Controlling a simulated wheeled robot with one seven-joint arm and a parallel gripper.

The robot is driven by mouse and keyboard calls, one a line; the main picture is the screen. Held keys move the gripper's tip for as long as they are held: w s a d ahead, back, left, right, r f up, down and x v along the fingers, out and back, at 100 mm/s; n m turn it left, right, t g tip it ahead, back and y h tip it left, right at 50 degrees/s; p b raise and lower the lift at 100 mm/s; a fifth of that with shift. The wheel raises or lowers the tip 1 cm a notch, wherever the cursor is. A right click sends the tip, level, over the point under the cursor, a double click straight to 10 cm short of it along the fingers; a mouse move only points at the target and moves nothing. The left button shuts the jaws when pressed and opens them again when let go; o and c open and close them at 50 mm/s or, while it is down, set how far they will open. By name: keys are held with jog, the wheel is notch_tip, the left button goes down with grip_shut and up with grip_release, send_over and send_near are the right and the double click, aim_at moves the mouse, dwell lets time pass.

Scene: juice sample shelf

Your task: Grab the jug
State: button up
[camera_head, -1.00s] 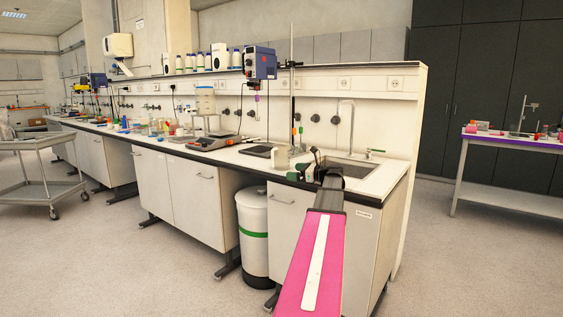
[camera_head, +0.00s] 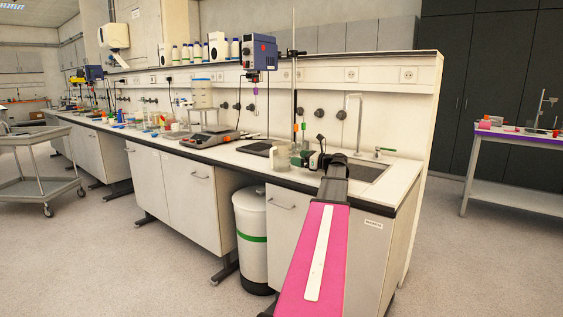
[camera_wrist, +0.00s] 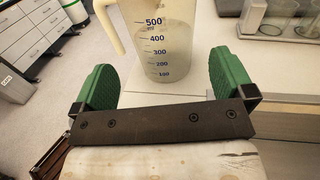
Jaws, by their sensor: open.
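The jug (camera_wrist: 165,40) is a clear measuring jug with blue graduation marks up to 500 and a pale handle on its left side. It stands on the bench, just ahead of my gripper (camera_wrist: 170,85) in the wrist view; its top is cut off there. The green finger pads are spread wide and empty, one on each side of the jug's lower part. I cannot tell how far the jug reaches in between them. In the head view the jug (camera_head: 280,158) is small beside the sink, with my gripper (camera_head: 305,160) at its right.
The sink (camera_head: 367,170) with its tap is right of my arm. A dark plate (camera_head: 256,149) and a balance (camera_head: 209,140) stand left of the jug. Glass beakers (camera_wrist: 277,14) stand behind right in the wrist view. A white bin (camera_head: 252,240) is below the bench.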

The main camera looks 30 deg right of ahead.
aim_at(284, 147)
jog(key=x, duration=0.8)
jog(key=shift+w+d+f, duration=0.1)
jog(key=shift+w+f, duration=0.05)
jog(key=shift+f, duration=0.05)
jog(key=c, duration=1)
jog(key=shift+r, duration=0.2)
jog(key=shift+r, duration=1.95)
jog(key=a+r, duration=0.1)
jog(key=a, duration=0.1)
jog(key=s+a+r, duration=0.1)
jog(key=a, duration=0.1)
jog(key=a+r, duration=0.2)
jog(key=a, duration=0.1)
jog(key=shift+s, duration=0.3)
jog(key=shift+s+a+r, duration=0.15)
jog(key=shift+a+r, duration=0.3)
jog(key=shift+a, duration=0.25)
jog(key=shift+s+a+r, duration=0.1)
jog(key=shift+a+r, duration=0.3)
jog(key=shift+a, duration=0.35)
jog(key=shift+s+a+r, duration=0.15)
jog(key=shift+a+r, duration=0.3)
jog(key=shift+a, duration=0.25)
